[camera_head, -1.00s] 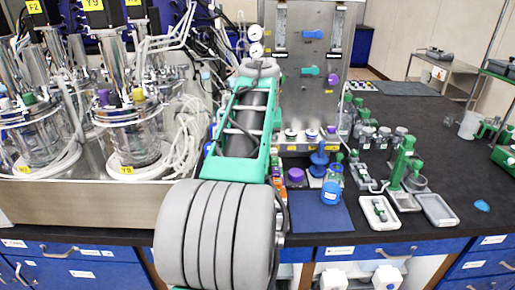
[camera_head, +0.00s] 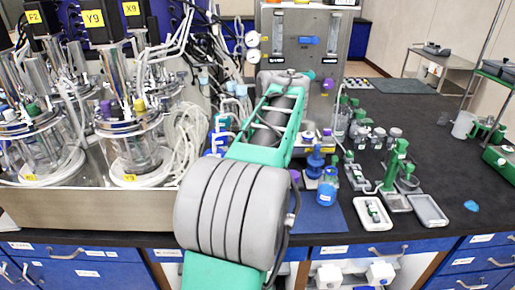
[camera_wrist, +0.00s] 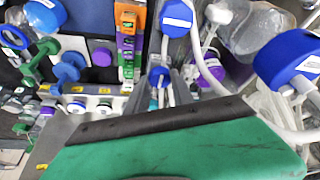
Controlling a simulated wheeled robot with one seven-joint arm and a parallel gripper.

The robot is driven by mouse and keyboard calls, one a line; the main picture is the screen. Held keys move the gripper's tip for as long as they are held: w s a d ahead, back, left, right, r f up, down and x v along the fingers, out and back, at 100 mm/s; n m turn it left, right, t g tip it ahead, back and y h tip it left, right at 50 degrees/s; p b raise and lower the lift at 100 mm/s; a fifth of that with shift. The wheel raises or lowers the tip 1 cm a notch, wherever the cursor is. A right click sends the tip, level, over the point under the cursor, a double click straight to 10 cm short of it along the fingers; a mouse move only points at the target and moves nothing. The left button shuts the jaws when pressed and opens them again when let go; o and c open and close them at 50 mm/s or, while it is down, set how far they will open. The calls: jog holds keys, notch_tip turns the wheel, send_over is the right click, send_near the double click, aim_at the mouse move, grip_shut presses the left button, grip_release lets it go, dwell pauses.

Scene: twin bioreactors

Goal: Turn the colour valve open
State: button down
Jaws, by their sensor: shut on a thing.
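The steel panel (camera_head: 338,70) at the back carries a blue valve handle (camera_head: 309,40), lying level, and a purple knob (camera_head: 327,85) lower right. Between them, a small coloured part (camera_head: 311,74) is mostly hidden behind the end of my arm. I cannot tell which of these is the colour valve. In the head view my gripper is hidden by my arm. In the wrist view my gripper (camera_wrist: 165,95) points away from the camera, its grey jaws shut around a small blue part (camera_wrist: 158,77). Its shape and turn are unclear.
Glass bioreactors (camera_head: 130,140) with loose tubing stand left of my arm. In the wrist view a tube and a large blue cap (camera_wrist: 290,62) are close by.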

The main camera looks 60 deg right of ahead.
jog(key=c, duration=1.1)
grip_release()
jog(key=p+v, duration=0.2)
jog(key=v, duration=0.5)
jog(key=shift+r, duration=0.35)
jog(key=shift+s, duration=0.2)
